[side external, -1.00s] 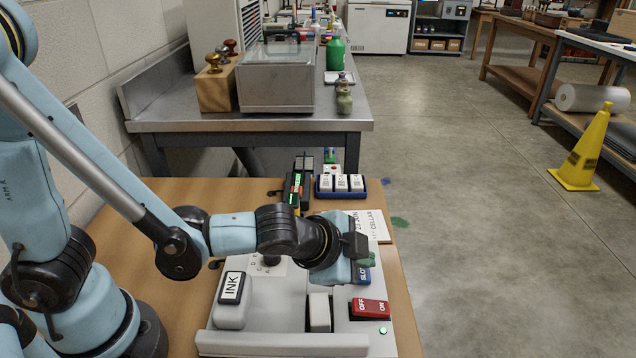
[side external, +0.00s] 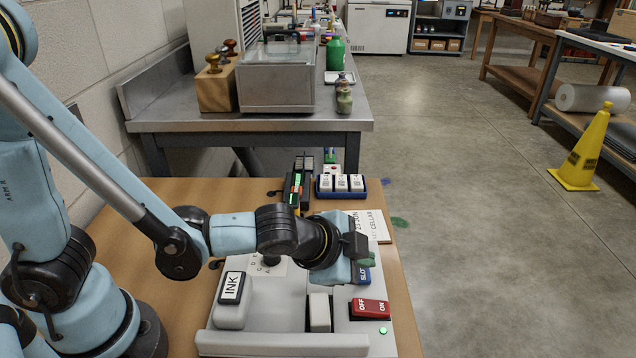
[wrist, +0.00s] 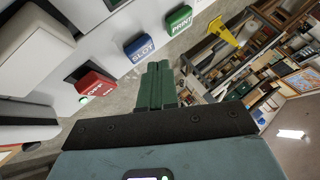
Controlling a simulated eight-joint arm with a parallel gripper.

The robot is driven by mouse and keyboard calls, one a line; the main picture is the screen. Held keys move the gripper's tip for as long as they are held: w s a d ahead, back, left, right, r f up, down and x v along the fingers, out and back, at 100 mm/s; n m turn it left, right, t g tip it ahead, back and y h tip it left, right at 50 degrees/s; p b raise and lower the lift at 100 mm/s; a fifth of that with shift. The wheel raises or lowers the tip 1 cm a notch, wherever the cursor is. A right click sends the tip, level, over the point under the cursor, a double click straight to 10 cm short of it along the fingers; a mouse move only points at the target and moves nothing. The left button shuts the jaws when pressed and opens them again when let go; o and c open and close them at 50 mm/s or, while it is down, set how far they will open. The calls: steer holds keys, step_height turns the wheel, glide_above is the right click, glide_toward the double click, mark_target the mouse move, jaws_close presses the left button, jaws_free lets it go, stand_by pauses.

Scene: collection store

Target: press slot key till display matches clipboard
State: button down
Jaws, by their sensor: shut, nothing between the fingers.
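The blue SLOT key (side external: 364,274) is on the right side of the pale machine, partly hidden by my gripper. In the wrist view the SLOT key (wrist: 140,47) is just left of the fingertips, with the green PRINT key (wrist: 180,19) to its right. My gripper (side external: 366,262) is shut and empty, its green fingers over the SLOT key area; I cannot tell whether they touch it. The fingers (wrist: 157,68) also show together in the wrist view. No machine display is readable.
A red OFF/ON switch (side external: 370,309) with a lit green lamp sits in front of the SLOT key.

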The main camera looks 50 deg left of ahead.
steer(key=shift+f, duration=0.1)
steer(key=shift+f, duration=0.35)
steer(key=shift+f, duration=0.45)
stand_by(0.8)
steer(key=shift+r, duration=0.9)
steer(key=shift+r, duration=2.5)
steer(key=shift+r, duration=0.1)
stand_by(0.7)
